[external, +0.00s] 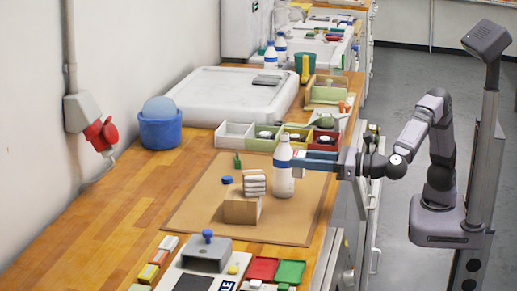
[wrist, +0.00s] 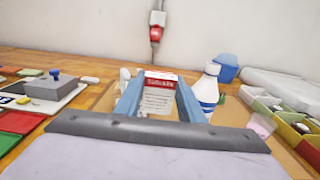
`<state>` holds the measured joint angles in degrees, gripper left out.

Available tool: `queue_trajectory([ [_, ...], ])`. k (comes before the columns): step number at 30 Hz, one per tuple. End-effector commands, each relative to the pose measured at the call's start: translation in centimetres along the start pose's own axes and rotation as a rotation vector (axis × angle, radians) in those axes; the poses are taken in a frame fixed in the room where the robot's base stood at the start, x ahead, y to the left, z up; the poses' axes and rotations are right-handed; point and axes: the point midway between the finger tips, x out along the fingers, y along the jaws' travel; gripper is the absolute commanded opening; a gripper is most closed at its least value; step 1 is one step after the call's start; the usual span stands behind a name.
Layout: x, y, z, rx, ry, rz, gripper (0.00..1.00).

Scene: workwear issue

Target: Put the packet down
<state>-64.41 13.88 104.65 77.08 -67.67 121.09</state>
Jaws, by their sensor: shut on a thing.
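A white packet (wrist: 158,100) with a red band and printed text stands upright between the two blue fingers of my gripper (wrist: 158,98) in the wrist view. My gripper is shut on it. Its lower end is hidden there by the grey gripper body. In the external view my gripper (external: 297,160) is above the right part of a brown board (external: 195,222), its fingertips overlapping a white bottle (external: 283,182) in the picture. I cannot make out the packet clearly in that view.
The bottle, also in the wrist view (wrist: 207,88), stands just right of my fingers. A cardboard block (external: 241,209) with a pale stack (external: 255,185) is on the board, near a blue cap (external: 227,180). Open bins (external: 235,135) line the board's far edge. The board's left part is clear.

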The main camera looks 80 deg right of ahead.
Motion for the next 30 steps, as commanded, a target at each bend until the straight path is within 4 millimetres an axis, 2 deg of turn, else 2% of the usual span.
queue_trajectory([
  [10,0.0,0.0,-2.0,-0.002,0.0,-0.001,0.13],
  [20,0.0,0.0,-6.7,-0.003,0.001,-0.001,0.13],
  [30,0.0,0.0,-8.0,-0.003,0.001,0.0,0.13],
])
